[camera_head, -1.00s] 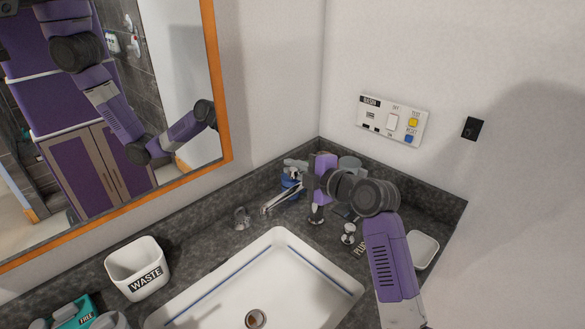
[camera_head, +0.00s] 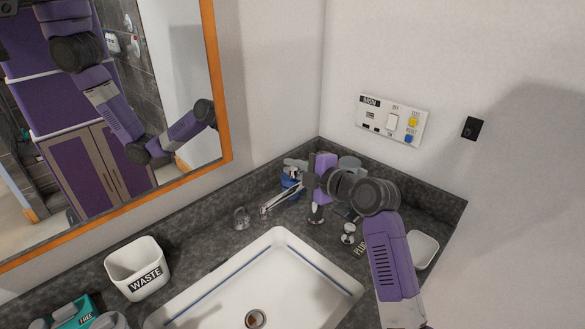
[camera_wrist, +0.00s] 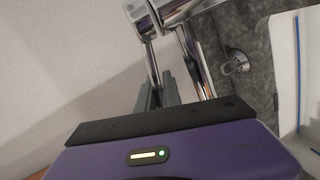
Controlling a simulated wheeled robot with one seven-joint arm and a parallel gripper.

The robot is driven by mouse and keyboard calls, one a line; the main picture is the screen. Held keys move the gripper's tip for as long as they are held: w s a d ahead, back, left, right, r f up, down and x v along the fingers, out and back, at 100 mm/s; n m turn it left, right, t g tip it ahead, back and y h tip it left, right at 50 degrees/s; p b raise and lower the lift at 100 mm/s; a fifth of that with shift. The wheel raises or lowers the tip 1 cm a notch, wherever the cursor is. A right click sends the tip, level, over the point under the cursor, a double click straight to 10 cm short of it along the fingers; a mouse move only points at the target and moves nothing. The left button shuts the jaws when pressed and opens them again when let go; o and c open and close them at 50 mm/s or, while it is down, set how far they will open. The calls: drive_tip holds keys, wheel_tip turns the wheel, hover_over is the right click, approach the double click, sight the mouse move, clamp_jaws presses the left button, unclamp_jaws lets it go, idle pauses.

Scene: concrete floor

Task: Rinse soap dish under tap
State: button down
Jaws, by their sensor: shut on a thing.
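The soap dish is most likely the small white tray (camera_head: 424,249) on the counter's right end, apart from my gripper. The chrome tap (camera_head: 280,200) stands at the basin's back corner, its spout pointing toward the white basin (camera_head: 277,236). My gripper (camera_head: 304,174) is at the tap's top, with its purple body partly hiding the tap. In the wrist view the grey fingers (camera_wrist: 160,94) are shut on the end of a thin chrome tap lever (camera_wrist: 149,58), beside the spout (camera_wrist: 197,62). No water stream is visible.
A white WASTE bin (camera_head: 137,268) stands on the dark counter left of the basin. Chrome knobs (camera_head: 348,234) stand near my arm, and another (camera_head: 241,217) is left of the tap. A switch panel (camera_head: 392,119) is on the wall. The orange-framed mirror (camera_head: 226,140) borders the left side.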

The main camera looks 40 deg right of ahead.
drive_tip(key=shift+w+a+r+m+y, duration=0.15)
drive_tip(key=shift+a+r+m+y, duration=0.15)
drive_tip(key=shift+a+r, duration=0.1)
drive_tip(key=c, duration=1.5)
unclamp_jaws()
drive_tip(key=shift+d, duration=0.15)
drive_tip(key=shift+s+d, duration=0.1)
drive_tip(key=shift+s, duration=0.1)
drive_tip(key=b+v, duration=0.2)
drive_tip(key=v, duration=0.5)
drive_tip(key=shift+s, duration=0.3)
